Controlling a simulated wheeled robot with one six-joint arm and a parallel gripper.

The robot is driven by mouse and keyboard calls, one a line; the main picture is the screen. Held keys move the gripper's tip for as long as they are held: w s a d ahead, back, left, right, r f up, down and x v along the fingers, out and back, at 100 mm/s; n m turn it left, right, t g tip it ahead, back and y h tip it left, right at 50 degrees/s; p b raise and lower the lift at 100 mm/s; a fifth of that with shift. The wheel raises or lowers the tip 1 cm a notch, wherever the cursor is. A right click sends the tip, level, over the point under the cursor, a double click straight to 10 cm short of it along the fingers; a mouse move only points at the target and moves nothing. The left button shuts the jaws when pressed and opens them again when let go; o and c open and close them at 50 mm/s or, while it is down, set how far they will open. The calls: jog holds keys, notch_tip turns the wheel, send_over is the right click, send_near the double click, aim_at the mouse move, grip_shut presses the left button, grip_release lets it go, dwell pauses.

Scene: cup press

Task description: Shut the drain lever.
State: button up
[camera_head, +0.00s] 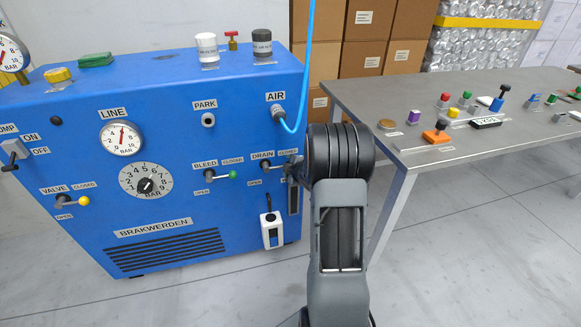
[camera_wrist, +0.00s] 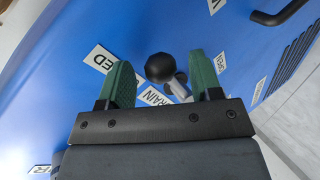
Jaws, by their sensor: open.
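The drain lever (camera_head: 268,166) is on the front of the blue machine, under the DRAIN label. In the head view its handle points right, level, and its end is hidden by my arm. The wrist view shows its black ball knob (camera_wrist: 160,67) and short metal shaft. My gripper (camera_wrist: 162,80) is open, with one green fingertip on each side of the knob; whether either touches it I cannot tell. In the head view my wrist hides most of the gripper. A CLOSED label (camera_head: 287,153) sits above right of the lever and an OPEN label (camera_head: 255,183) below it.
The bleed lever (camera_head: 232,174) with a green knob is to the left. A blue hose (camera_head: 309,70) drops to the AIR port above. A grey table (camera_head: 400,90) stands at right.

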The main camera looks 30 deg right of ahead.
jog(key=p+v, duration=0.3)
jog(key=v, duration=1)
jog(key=shift+s+r+p, duration=0.15)
jog(key=shift+s+p, duration=0.15)
jog(key=shift+s, duration=0.1)
jog(key=shift+a, duration=0.1)
